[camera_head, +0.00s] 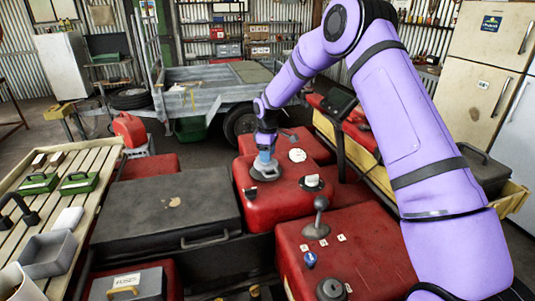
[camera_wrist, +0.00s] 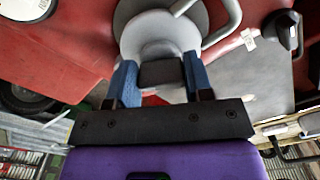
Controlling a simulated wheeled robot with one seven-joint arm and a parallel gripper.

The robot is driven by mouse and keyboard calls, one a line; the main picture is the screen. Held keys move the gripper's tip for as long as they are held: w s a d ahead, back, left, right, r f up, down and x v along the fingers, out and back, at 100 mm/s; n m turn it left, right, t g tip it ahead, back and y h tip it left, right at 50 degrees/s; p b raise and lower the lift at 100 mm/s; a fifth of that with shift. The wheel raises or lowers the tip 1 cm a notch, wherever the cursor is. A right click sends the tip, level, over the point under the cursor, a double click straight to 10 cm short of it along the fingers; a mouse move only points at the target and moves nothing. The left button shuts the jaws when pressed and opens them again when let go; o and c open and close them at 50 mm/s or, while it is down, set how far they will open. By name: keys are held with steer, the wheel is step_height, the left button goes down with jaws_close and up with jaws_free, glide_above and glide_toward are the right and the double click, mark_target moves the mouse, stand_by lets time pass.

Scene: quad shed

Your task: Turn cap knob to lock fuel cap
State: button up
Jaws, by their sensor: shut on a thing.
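The fuel cap shows as a grey disc (camera_head: 262,176) on top of the red body in the head view, mostly covered by my gripper. In the wrist view the cap (camera_wrist: 160,48) is a pale round plate over a wider grey disc. Its dark, blocky knob (camera_wrist: 162,75) stands between the two blue fingers. My gripper (camera_head: 266,162) points down onto the cap from above. In the wrist view my gripper (camera_wrist: 160,68) is shut on the knob, one finger on each side. The fingertips partly hide the cap, and the knob's lock marking cannot be read.
A grey lever (camera_head: 318,222) stands closer. A dark flat box (camera_head: 165,212) with a handle lies left. A slatted bench (camera_head: 95,160) holds green-handled items.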

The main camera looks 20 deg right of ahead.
steer(key=m, duration=0.5)
steer(key=shift+s+a+m, duration=0.1)
steer(key=shift+a+m, duration=0.05)
steer(key=shift+m, duration=0.15)
steer(key=m, duration=0.5)
steer(key=shift+a+m, duration=0.1)
steer(key=shift+m, duration=0.2)
steer(key=o, duration=0.9)
step_height(320, 180, up, 10)
steer(key=shift+r, duration=0.45)
